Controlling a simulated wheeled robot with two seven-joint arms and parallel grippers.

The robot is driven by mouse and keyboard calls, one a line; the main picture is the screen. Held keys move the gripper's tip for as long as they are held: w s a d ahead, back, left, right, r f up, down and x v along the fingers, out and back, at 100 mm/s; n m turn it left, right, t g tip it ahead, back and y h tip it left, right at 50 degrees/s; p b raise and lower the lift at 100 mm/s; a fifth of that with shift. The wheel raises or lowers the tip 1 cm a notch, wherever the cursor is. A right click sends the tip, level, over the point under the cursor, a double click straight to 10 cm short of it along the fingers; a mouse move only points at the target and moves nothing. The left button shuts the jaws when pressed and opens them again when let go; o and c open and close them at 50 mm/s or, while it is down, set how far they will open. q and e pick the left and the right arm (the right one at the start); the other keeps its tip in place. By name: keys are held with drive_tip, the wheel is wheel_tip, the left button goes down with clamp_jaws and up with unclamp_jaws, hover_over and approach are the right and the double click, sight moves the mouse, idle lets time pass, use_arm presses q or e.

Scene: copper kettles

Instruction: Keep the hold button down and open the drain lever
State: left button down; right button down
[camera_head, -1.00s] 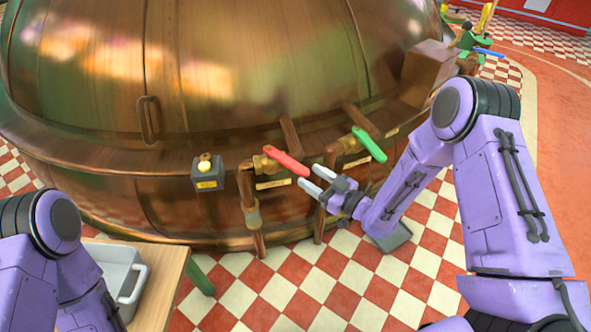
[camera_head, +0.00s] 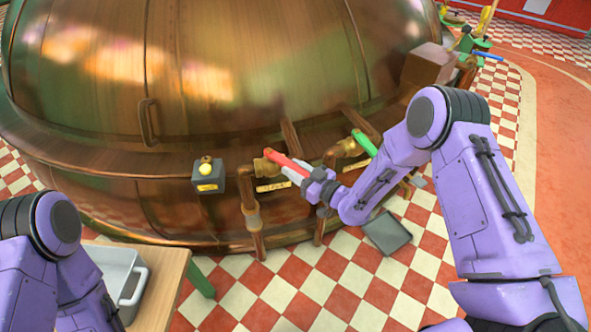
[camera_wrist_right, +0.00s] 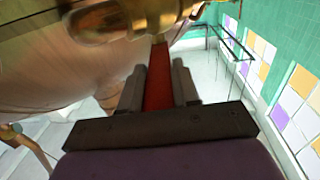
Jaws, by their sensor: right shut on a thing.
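The hold button is a yellow knob (camera_head: 205,167) on a small dark box (camera_head: 208,183) with a yellow label, on the copper kettle's side. No gripper touches it. A red lever (camera_head: 279,158) sits on a brass pipe valve right of the box. My right gripper (camera_head: 297,172) is shut on the red lever's free end. In the right wrist view the red lever (camera_wrist_right: 158,80) runs between the two grey fingers. A green lever (camera_head: 363,140) sits on another valve to the right, partly behind my right arm. Label text is unreadable. My left gripper is out of view.
The copper kettle (camera_head: 190,90) fills the back. A wooden table (camera_head: 165,285) with a grey bin (camera_head: 125,275) stands at the lower left. A dark flat tray (camera_head: 388,233) lies on the checkered floor below the right arm.

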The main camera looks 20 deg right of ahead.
drive_tip(key=w+d+n+g+y+b, duration=0.2)
drive_tip(key=n+g+y+b, duration=0.1)
drive_tip(key=d+n+g+y+b, duration=0.1)
drive_tip(key=g+y+b, duration=0.1)
drive_tip(key=shift+w+n, duration=0.3)
drive_tip(key=shift+w, duration=0.1)
drive_tip(key=shift+f, duration=0.1)
drive_tip(key=c, duration=0.8)
unclamp_jaws()
drive_tip(key=shift+c, duration=0.2)
drive_tip(key=v, duration=1)
drive_tip(key=shift+d+b, duration=0.25)
drive_tip(key=shift+b, duration=0.1)
